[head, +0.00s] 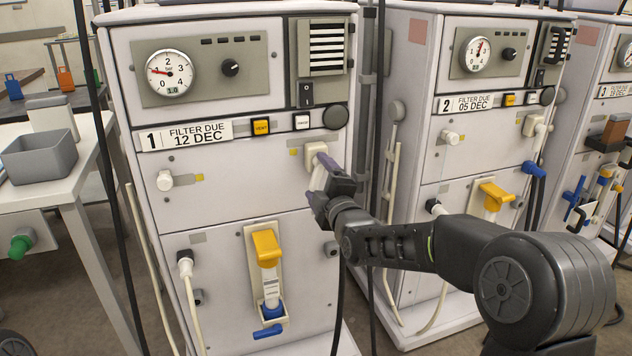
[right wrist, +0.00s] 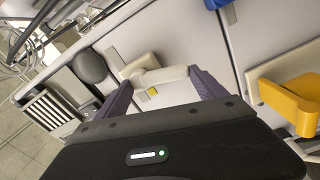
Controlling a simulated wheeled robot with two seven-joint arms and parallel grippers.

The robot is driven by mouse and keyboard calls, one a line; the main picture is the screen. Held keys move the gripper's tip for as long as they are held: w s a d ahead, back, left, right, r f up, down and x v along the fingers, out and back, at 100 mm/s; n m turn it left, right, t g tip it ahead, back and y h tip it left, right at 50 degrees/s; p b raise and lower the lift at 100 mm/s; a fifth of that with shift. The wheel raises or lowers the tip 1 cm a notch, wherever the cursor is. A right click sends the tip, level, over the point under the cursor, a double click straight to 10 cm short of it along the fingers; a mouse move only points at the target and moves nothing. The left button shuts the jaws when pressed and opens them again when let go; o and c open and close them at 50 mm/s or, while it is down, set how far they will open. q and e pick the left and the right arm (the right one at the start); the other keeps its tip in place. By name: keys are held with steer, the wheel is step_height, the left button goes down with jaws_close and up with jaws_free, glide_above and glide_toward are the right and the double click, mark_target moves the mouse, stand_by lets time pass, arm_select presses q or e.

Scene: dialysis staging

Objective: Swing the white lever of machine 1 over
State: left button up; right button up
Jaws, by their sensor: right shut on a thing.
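Machine 1 (head: 225,185) stands at the front left, with "1" and "FILTER DUE 12 DEC" on its label. Its white lever (head: 312,152) sits on the upper right of the front panel, beside a small yellow mark. My right gripper (head: 322,172) reaches it from the right and is shut on it, hiding part of the lever in the head view. In the right wrist view the white lever (right wrist: 162,76) lies between the two purple fingers. My left gripper is not in view.
Below are a yellow-handled clamp (head: 267,247) and a blue valve (head: 268,331). A black knob (head: 335,117) is above the lever. Machine 2 (head: 412,150) stands close on the right, with dark hoses between. A white table (head: 62,180) with a grey bin (head: 40,157) is left.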

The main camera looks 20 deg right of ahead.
steer(key=shift+d+f+n, duration=0.1)
steer(key=shift+d+n, duration=0.1)
steer(key=shift+n, duration=0.65)
steer(key=shift+d+f+n, duration=0.1)
steer(key=shift+d+n, duration=0.1)
steer(key=shift+n, duration=0.65)
steer(key=shift+b, duration=0.3)
steer(key=o, duration=2)
steer(key=s, duration=0.5)
steer(key=s+p, duration=0.1)
steer(key=s, duration=0.1)
steer(key=shift+s+d, duration=0.25)
steer(key=shift+s, duration=0.1)
